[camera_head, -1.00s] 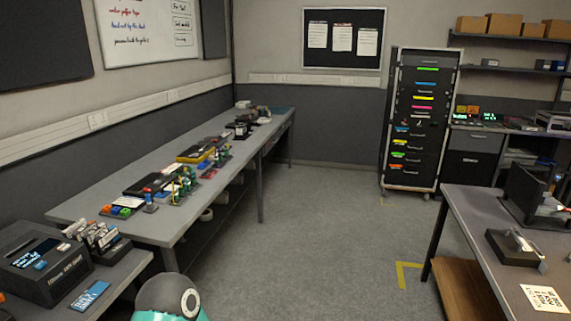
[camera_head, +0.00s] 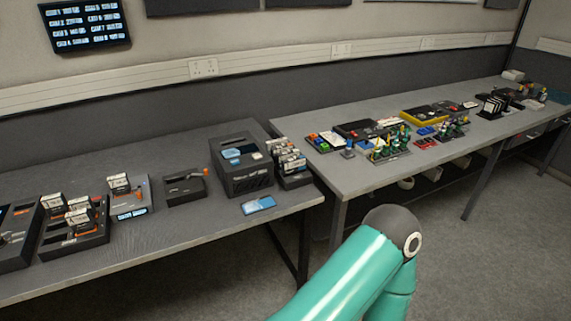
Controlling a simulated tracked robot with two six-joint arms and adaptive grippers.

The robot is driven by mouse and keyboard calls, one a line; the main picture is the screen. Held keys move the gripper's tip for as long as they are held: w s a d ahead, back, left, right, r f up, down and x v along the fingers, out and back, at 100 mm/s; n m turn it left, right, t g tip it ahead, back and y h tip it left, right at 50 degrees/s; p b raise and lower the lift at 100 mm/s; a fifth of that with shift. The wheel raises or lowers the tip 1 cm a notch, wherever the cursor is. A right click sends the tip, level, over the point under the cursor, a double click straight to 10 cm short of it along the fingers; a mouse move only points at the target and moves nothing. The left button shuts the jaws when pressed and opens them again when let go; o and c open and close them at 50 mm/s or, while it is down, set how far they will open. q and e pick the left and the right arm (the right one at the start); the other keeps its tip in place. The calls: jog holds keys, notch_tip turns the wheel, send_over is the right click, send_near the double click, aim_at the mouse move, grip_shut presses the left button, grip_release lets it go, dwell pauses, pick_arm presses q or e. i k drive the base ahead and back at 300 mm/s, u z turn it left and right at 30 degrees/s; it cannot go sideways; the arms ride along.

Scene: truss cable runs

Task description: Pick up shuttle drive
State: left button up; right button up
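No item is clearly readable as the shuttle drive. Several small drive-like cartridges with pale labels stand upright in a dark rack (camera_head: 75,226) at the left of the near table. Another labelled cartridge (camera_head: 119,184) stands in a grey dock (camera_head: 130,198). More stand in a rack (camera_head: 289,163) beside a dark boxy unit (camera_head: 240,160). A flat blue item (camera_head: 258,205) lies in front of that unit. Neither gripper is in view; only a teal link of my arm shows at the bottom, short of the tables.
The near table (camera_head: 180,237) has bare surface along its front edge. A low dark tray with an orange-tipped part (camera_head: 185,186) sits mid-table. A longer bench (camera_head: 360,178) with several small devices runs to the right. A wall screen (camera_head: 84,26) hangs at upper left. Floor is open at lower right.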

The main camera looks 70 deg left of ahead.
aim_at(81, 222)
jog(key=z, duration=0.3)
jog(key=i, duration=0.2)
jog(key=u, duration=2.4)
jog(key=i, duration=0.2)
jog(key=u, duration=2.05)
jog(key=k, duration=0.45)
jog(key=u, duration=0.5)
jog(key=i, duration=1.6)
jog(key=z, duration=0.45)
